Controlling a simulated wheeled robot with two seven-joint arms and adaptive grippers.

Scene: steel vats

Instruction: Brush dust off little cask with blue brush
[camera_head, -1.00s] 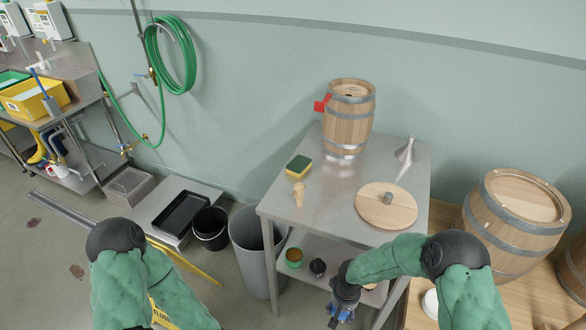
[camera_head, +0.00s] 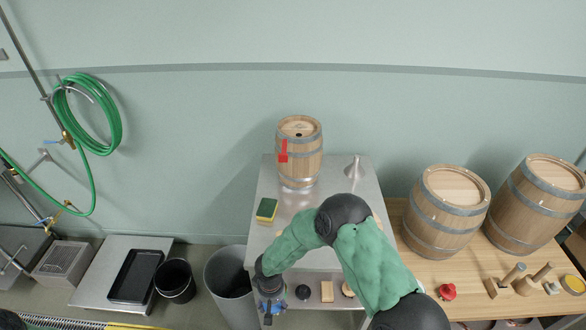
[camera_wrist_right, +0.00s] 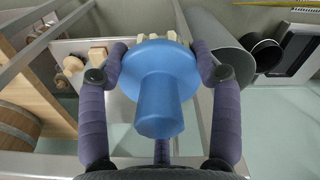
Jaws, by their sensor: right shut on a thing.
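The little cask (camera_head: 299,160) stands upright on the steel table (camera_head: 263,178), with a red tap-like part (camera_head: 283,151) on its left side. My right gripper (camera_head: 270,305) is at the table's front left edge, apart from the cask. In the right wrist view, its fingers (camera_wrist_right: 162,62) are shut around the blue brush (camera_wrist_right: 160,100). The blue handle points toward the camera and pale bristle tufts show beyond its round guard. Dust on the cask is too fine to make out. My left gripper is out of view.
A yellow-green sponge (camera_head: 266,209) and a metal funnel (camera_head: 354,167) are on the table. My right arm covers its front right. Larger barrels (camera_head: 446,212) stand on a wooden surface at right. A grey bin (camera_head: 231,285) and black bucket (camera_head: 175,281) stand at left.

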